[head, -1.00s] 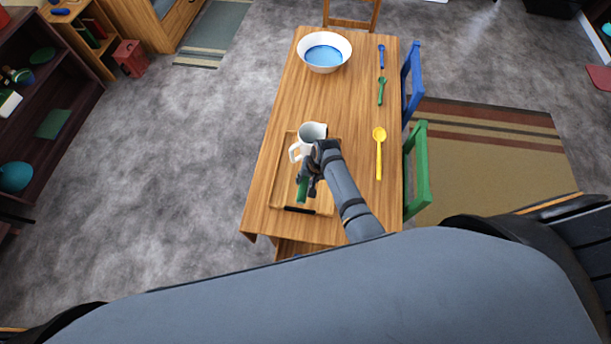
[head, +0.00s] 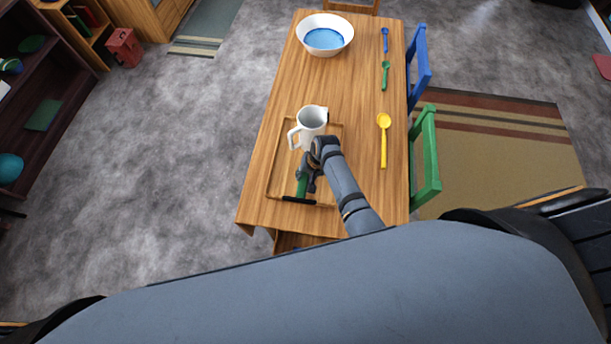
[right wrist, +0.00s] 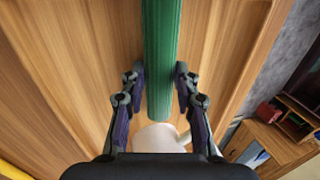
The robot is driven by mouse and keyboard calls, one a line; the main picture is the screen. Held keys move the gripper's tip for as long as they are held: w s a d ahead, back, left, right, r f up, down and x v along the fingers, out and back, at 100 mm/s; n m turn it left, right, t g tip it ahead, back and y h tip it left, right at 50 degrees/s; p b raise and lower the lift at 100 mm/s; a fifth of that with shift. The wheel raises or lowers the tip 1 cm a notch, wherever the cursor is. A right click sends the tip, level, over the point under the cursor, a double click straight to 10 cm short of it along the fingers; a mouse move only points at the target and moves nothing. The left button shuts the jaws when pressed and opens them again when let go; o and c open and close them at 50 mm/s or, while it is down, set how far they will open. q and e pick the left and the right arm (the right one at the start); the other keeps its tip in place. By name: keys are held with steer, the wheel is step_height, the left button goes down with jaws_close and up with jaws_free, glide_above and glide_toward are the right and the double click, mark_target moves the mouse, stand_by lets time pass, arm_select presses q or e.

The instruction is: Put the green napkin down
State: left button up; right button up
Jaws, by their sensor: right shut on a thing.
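The green napkin (head: 302,185) is a narrow dark green roll over the near part of the wooden tray (head: 273,170). My right gripper (head: 308,178) is shut on it. In the right wrist view the napkin (right wrist: 162,50) runs upright between the two fingers of my right gripper (right wrist: 161,78). I cannot tell whether the napkin touches the tray. My left gripper is not in view.
A white jug (head: 312,122) stands on the tray just beyond my right gripper. A white bowl (head: 325,22) with blue inside is at the table's far end. Yellow (head: 384,140), green (head: 385,75) and blue (head: 385,40) spoons lie along the right. Green (head: 425,160) and blue (head: 418,70) chairs stand beside them.

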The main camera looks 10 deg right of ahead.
steer(key=o, duration=1)
steer(key=shift+f, duration=0.1)
steer(key=shift+o, duration=0.2)
steer(key=shift+r, duration=0.4)
steer(key=v, duration=1.1)
steer(key=shift+r, duration=0.25)
